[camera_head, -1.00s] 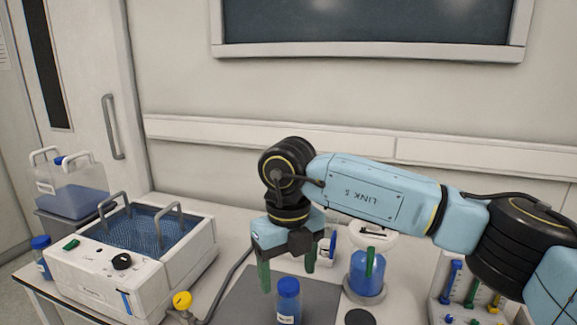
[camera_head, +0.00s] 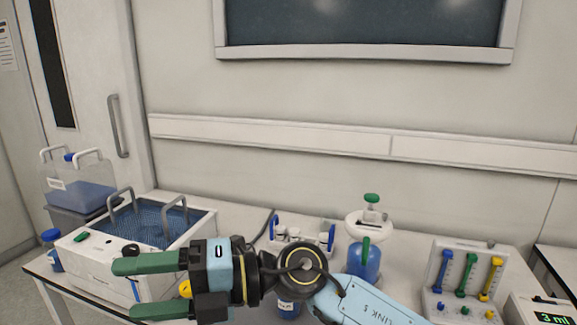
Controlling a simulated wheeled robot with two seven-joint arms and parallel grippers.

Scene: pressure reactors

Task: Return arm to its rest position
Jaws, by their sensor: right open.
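My right gripper (camera_head: 150,287) is at the lower middle left of the head view, in front of the white water bath (camera_head: 88,262). Its two green fingers point left and are spread apart, with nothing between them. My right arm (camera_head: 365,303) comes in from the lower right. A blue-capped bottle (camera_head: 288,306) on the bench is mostly hidden behind the arm. My left gripper does not show.
A blue-liquid vessel with a green knob (camera_head: 365,262) stands right of centre. A rack with blue, green and yellow valves (camera_head: 466,278) is further right, beside a display reading 3 ml (camera_head: 548,316). A carboy (camera_head: 80,187) stands at far left.

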